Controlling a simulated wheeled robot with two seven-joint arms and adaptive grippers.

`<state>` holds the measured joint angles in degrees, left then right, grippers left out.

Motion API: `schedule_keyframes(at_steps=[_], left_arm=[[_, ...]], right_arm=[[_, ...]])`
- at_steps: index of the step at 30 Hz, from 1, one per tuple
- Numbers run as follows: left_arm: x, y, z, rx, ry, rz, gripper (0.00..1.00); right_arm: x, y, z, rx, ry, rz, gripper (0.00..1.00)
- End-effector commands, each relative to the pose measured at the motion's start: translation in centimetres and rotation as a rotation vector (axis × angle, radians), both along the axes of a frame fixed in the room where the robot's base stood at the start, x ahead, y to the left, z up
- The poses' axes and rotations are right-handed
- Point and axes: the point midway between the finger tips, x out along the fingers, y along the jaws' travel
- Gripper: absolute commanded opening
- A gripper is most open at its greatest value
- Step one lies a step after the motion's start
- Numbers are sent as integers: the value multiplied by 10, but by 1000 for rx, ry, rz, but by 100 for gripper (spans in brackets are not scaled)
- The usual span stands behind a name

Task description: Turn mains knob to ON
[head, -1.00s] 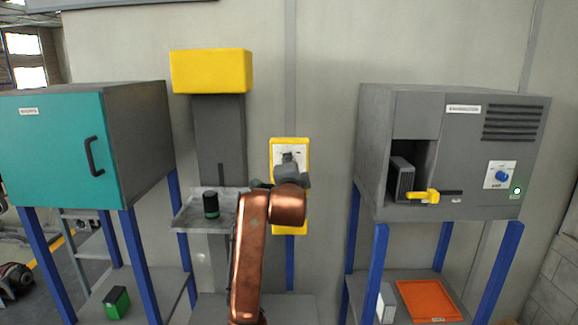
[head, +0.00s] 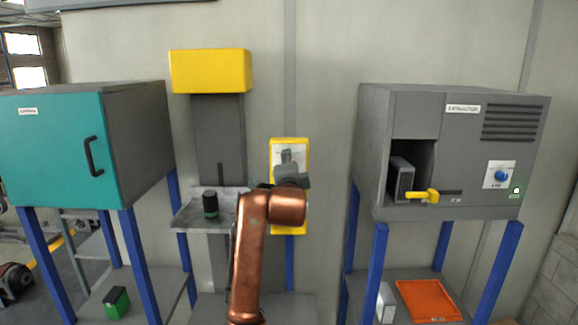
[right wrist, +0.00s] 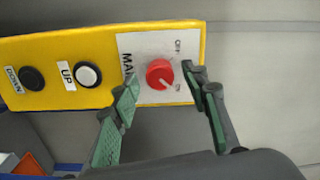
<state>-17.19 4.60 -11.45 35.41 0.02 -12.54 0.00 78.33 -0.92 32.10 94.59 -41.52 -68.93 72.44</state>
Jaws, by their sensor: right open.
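The mains knob (right wrist: 160,73) is round and red, on a white plate at the end of a yellow control box (right wrist: 60,45) in the right wrist view. OFF and ON labels sit beside it; I cannot clearly tell where its pointer stands. My right gripper (right wrist: 163,84) is open, with one green-padded finger on each side of the knob and a gap visible around it. In the head view the right gripper (head: 288,168) is in front of the yellow box (head: 290,143) and hides the knob. My left gripper is not in view.
The box also carries a white UP button (right wrist: 88,75) and a black DOWN button (right wrist: 32,78). A grey tray (head: 190,220) with a dark cylinder (head: 210,204) stands left of my arm. A teal-doored cabinet (head: 55,150) and a grey machine (head: 460,150) flank the wall.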

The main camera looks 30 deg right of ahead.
Motion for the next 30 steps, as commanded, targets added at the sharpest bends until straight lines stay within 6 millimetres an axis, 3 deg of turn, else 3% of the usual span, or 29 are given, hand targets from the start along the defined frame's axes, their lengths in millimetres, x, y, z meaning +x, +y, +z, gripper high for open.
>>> schedule_keyframes(at_steps=[5,18,30], left_arm=[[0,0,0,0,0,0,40],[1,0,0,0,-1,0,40],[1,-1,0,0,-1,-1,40]], right_arm=[[-16,11,1,-1,-3,2,41],[-87,55,0,0,-2,1,41],[-101,62,0,0,0,0,41]])
